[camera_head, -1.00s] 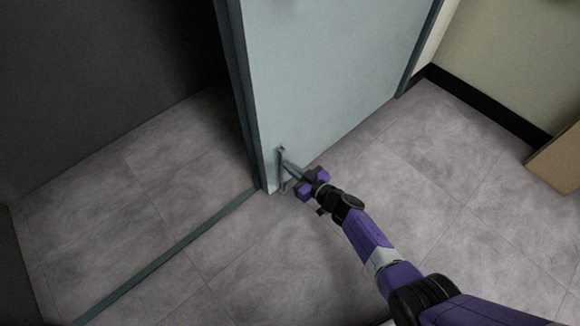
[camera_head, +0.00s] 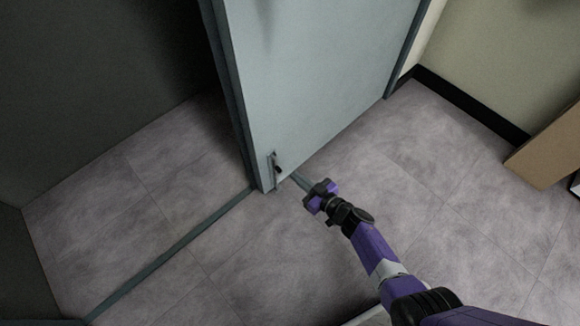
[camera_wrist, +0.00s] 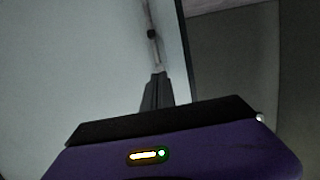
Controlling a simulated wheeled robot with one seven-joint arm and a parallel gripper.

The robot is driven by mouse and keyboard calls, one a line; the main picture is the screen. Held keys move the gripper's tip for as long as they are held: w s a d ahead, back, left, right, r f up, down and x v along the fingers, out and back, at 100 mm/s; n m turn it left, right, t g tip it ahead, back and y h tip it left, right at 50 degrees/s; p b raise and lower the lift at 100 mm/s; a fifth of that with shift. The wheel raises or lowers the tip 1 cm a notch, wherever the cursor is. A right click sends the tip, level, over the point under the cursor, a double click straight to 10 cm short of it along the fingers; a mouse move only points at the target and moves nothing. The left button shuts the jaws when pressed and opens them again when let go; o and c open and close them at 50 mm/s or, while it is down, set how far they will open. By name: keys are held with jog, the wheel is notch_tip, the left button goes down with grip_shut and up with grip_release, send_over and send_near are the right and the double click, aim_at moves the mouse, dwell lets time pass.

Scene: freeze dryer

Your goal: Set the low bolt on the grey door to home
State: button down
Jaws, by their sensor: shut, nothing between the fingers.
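The grey door (camera_head: 322,70) stands partly open, its free edge at the left. The low bolt (camera_head: 276,163) is a small upright fitting with a dark knob near the door's bottom left corner. It also shows in the wrist view (camera_wrist: 152,34), just beyond my fingers. My gripper (camera_head: 294,176) is shut and empty, a little right of and below the bolt. In the wrist view my fingers (camera_wrist: 157,78) point along the door face toward the bolt. I cannot tell whether the fingertips touch the bolt.
A metal threshold strip (camera_head: 170,254) runs across the floor from the door's edge to the lower left. A brown box (camera_head: 545,150) stands at the right by the wall.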

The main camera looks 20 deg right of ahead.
jog(key=shift+v, duration=0.8)
